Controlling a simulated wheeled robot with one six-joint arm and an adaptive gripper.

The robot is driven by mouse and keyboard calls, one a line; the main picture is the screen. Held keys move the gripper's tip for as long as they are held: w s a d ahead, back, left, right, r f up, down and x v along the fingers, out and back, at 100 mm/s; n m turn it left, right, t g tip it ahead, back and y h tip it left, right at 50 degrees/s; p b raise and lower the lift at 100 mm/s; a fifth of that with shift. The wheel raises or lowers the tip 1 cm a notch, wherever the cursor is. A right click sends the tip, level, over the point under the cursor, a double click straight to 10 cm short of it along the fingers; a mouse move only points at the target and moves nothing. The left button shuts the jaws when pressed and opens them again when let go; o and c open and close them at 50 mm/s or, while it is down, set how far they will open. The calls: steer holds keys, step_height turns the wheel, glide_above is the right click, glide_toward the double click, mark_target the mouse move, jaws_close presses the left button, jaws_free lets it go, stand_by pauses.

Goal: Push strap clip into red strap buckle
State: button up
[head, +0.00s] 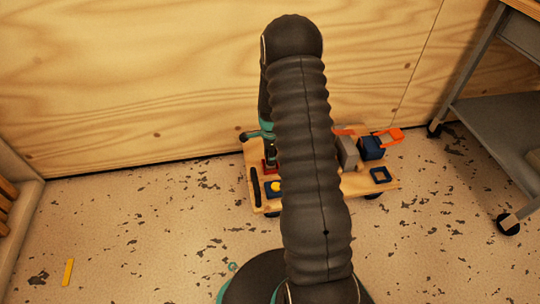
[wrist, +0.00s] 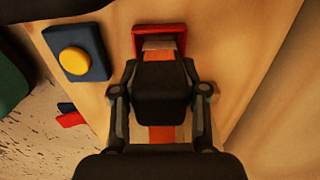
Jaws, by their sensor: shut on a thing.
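The red strap buckle (wrist: 160,33) is a red rectangular frame on the wooden board, at the top middle of the wrist view. In the head view it shows small (head: 270,165) beside my arm. The strap clip (wrist: 158,44) has a grey tongue end that overlaps the buckle opening; how deep it sits I cannot tell. Orange strap (wrist: 161,135) shows on both sides of my gripper (wrist: 160,75). My gripper is shut on the clip, just below the buckle. The dark jaws hide the hold itself. In the head view my arm covers the board's middle.
The wooden board (head: 352,184) stands low on the speckled floor, near the plywood wall. A yellow button on a blue block (wrist: 76,58) sits left of the buckle. A grey cart (head: 500,110) stands far right.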

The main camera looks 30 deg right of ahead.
steer(key=shift+f, duration=0.75)
stand_by(0.7)
steer(key=o, duration=1.3)
steer(key=shift+c, duration=0.2)
steer(key=shift+r, duration=0.1)
steer(key=shift+r+p, duration=2.35)
steer(key=shift+r, duration=1.6)
